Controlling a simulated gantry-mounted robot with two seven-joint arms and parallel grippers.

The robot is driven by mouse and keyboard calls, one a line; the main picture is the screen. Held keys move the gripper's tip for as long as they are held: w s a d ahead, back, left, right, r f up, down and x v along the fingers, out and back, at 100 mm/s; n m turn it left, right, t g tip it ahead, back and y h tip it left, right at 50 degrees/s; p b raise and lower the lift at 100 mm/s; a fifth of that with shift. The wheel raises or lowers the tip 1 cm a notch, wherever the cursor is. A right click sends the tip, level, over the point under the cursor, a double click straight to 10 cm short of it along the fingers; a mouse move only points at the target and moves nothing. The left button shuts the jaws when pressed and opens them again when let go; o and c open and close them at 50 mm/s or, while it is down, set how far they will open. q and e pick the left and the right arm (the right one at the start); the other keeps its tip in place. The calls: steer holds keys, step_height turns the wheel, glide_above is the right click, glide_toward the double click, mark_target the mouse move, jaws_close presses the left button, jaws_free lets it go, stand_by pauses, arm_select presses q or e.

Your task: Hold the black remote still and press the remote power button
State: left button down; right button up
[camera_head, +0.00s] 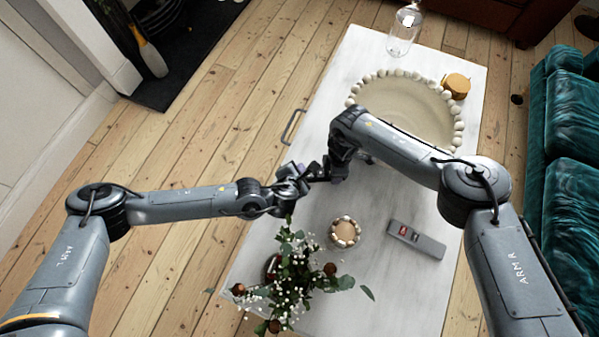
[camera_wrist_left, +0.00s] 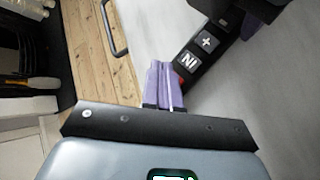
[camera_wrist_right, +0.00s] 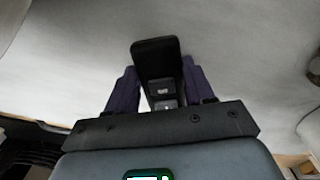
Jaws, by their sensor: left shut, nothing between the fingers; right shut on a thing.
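The black remote (camera_wrist_left: 207,45) is held off the white table in my right gripper; its face shows white-marked buttons and a red button (camera_wrist_left: 180,86) near the lower end in the left wrist view. In the right wrist view the remote (camera_wrist_right: 156,62) stands between the purple fingers of my right gripper (camera_wrist_right: 160,85), which is shut on it. My left gripper (camera_wrist_left: 163,68) is shut and empty, its fingers beside the remote's red-button end. I cannot tell whether they touch. In the head view both grippers meet above the table, my left one (camera_head: 301,178) at the left, and the remote is mostly hidden.
On the white table (camera_head: 400,290) lie a grey remote (camera_head: 417,240), a small beaded bowl (camera_head: 345,232) and a leafy plant (camera_head: 290,280). Behind my right arm are a large beaded tray (camera_head: 400,105), gold coasters (camera_head: 457,84) and a glass bottle (camera_head: 404,30). A teal sofa (camera_head: 570,140) stands right.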

arm_select(q)
steer(key=shift+f, duration=0.65)
steer(key=shift+f, duration=0.1)
stand_by(1.7)
steer(key=shift+f, duration=0.3)
steer(key=shift+f, duration=0.45)
stand_by(0.8)
steer(key=shift+r, duration=0.85)
steer(key=shift+r, duration=2.5)
